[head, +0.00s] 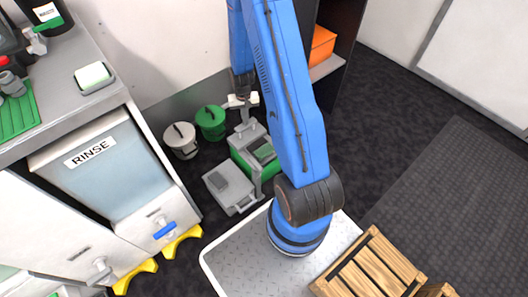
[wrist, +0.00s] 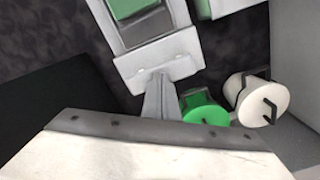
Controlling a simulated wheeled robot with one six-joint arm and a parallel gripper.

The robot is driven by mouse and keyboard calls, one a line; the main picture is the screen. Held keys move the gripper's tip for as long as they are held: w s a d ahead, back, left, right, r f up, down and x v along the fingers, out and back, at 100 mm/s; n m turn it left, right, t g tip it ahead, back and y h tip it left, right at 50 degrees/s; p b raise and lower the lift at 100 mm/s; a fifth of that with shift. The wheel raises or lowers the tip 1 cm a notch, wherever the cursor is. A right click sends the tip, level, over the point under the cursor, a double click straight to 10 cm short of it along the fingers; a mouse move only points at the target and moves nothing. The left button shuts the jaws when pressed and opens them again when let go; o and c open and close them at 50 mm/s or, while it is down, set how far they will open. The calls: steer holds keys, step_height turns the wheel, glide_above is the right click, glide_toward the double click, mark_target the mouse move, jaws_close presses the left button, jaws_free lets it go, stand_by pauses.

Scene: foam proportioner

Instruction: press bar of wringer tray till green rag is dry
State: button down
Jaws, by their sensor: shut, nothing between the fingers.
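The grey and green wringer tray (head: 250,171) stands on the dark floor behind my base. In the wrist view its light grey end (wrist: 158,58) is at the top. A green patch (wrist: 125,8) at the top of the wrist view may be the rag, but I cannot tell. A large pale plate fills the wrist view's bottom.
A green lidded bucket (head: 210,122) and a white one (head: 180,140) stand left of the tray. The counter with the RINSE bin (head: 95,165) is at left. A wooden crate (head: 368,266) sits at the front. Dark floor at right is clear.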

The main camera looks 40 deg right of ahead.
steer(key=shift+f, duration=1.55)
stand_by(0.9)
step_height(320, 180, up, 10)
stand_by(1.3)
stand_by(0.4)
